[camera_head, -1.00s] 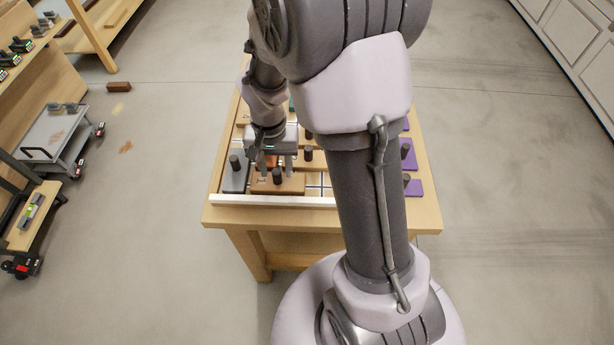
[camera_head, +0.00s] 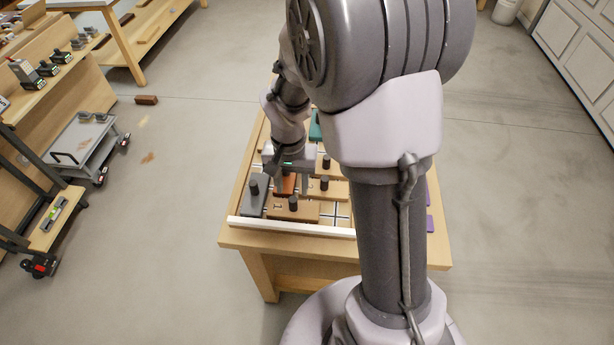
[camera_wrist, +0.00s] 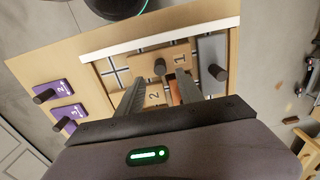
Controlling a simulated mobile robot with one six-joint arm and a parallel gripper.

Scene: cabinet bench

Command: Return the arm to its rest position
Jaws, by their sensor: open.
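My gripper (camera_head: 283,187) is over the left part of the wooden bench in the head view, above the blocks with black knobs. In the wrist view its two fingers (camera_wrist: 154,92) are apart and nothing is held between them. Below are a wooden block marked 1 (camera_wrist: 181,59), a wooden block marked 2 (camera_wrist: 153,97), an orange-brown block (camera_head: 284,184) partly hidden by the fingers, and a grey block (camera_head: 251,201). My arm hides much of the bench's right side. The gap between fingertips and blocks is hard to judge.
A white rail (camera_head: 290,228) edges the tray at the bench front (camera_head: 300,242). Purple blocks marked 2 (camera_wrist: 55,90) and 3 (camera_wrist: 70,118) lie beside the tray. A grey cart (camera_head: 80,148) and shelves stand left. Floor right of the bench is clear.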

